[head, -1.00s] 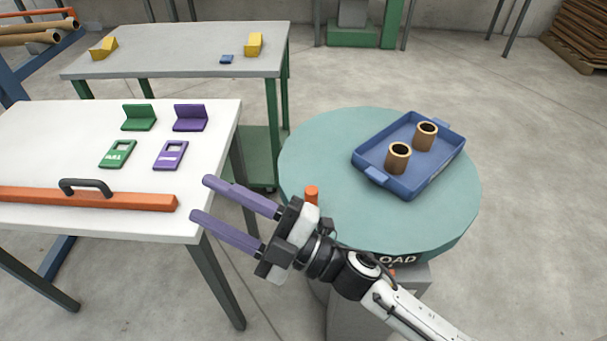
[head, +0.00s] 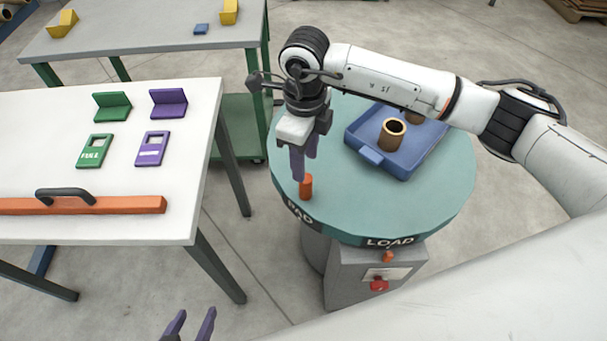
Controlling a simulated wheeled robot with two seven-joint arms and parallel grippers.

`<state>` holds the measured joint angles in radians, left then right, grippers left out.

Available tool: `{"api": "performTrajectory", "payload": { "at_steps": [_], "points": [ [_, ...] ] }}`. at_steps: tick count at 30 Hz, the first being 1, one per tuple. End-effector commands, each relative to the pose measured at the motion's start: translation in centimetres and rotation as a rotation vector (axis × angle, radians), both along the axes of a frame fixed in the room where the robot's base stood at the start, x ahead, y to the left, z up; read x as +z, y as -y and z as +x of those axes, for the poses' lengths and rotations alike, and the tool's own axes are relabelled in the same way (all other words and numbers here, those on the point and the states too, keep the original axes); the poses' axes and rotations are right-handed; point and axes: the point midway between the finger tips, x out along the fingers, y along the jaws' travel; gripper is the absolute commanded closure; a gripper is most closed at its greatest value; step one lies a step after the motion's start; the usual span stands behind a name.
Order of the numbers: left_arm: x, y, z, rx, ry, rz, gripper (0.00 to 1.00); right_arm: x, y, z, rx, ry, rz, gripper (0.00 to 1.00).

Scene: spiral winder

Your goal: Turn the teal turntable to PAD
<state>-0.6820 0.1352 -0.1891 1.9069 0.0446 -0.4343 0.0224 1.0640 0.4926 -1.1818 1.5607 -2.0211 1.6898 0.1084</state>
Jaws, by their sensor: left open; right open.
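The teal turntable (head: 400,210) carries an upright orange peg (head: 306,187) near its left rim. On its rim, the PAD label (head: 299,215) is at the front left and the LOAD label (head: 390,242) at the front. An orange marker (head: 388,257) on the pedestal sits just below LOAD. My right gripper (head: 304,170) is open, pointing down at the peg; one fingertip overlaps the peg's left side in the picture. I cannot tell whether it touches. My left gripper (head: 190,325) is open and empty at the bottom edge, only its purple fingertips showing.
A blue tray (head: 378,160) with tan tubes (head: 392,134) lies on the turntable, partly hidden by my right arm. The grey pedestal bears a red button (head: 379,285). A white table (head: 120,210) stands left, a grey table (head: 150,40) behind it.

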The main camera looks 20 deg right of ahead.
Motion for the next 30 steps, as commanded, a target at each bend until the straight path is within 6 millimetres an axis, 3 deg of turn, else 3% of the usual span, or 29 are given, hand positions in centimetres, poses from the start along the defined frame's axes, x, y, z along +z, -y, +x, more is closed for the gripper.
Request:
{"api": "performTrajectory", "payload": {
  "at_steps": [6, 12, 24, 30],
  "points": [
    [0.3, 0.0, -0.3, -0.001, -0.007, 0.001, 0.55, -4.2, -0.1, -0.1, -0.001, -0.005, 0.003, 0.58],
    [0.4, 0.0, -0.4, -0.002, -0.008, 0.000, 0.55, -6.8, -0.2, -0.1, 0.001, -0.003, 0.005, 0.58],
    [0.4, 0.1, -0.4, -0.003, -0.007, 0.001, 0.55, -7.6, -0.2, 0.0, 0.001, -0.001, 0.006, 0.58],
    [0.5, 0.1, -0.3, -0.003, -0.006, 0.000, 0.55, -7.6, -0.2, 0.0, 0.001, -0.001, 0.006, 0.92]
  ]
}}
